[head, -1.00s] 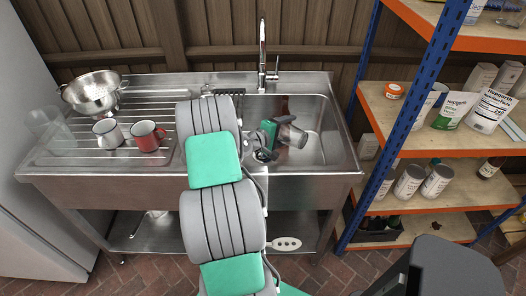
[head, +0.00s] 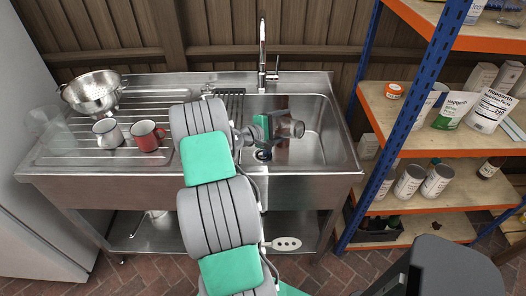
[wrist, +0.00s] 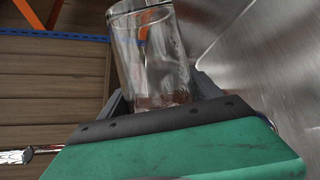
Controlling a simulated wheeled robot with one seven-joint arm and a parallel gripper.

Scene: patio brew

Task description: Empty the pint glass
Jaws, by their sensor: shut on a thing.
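My gripper (head: 276,127) is over the sink basin (head: 325,148) and shut on the pint glass (head: 291,129). The glass is clear and lies roughly on its side in the head view, pointing right, above the basin floor. In the wrist view the pint glass (wrist: 148,45) stands out beyond my gripper (wrist: 160,98), between the two fingers. A reddish-brown tint shows near its gripped end; I cannot tell whether it is liquid or something seen through the glass.
The tap (head: 262,55) rises behind the basin. A red mug (head: 147,136), a white mug (head: 107,132) and a colander (head: 94,91) stand on the drainboard at left. A blue-posted shelf (head: 420,95) with several packs and cans stands close on the right.

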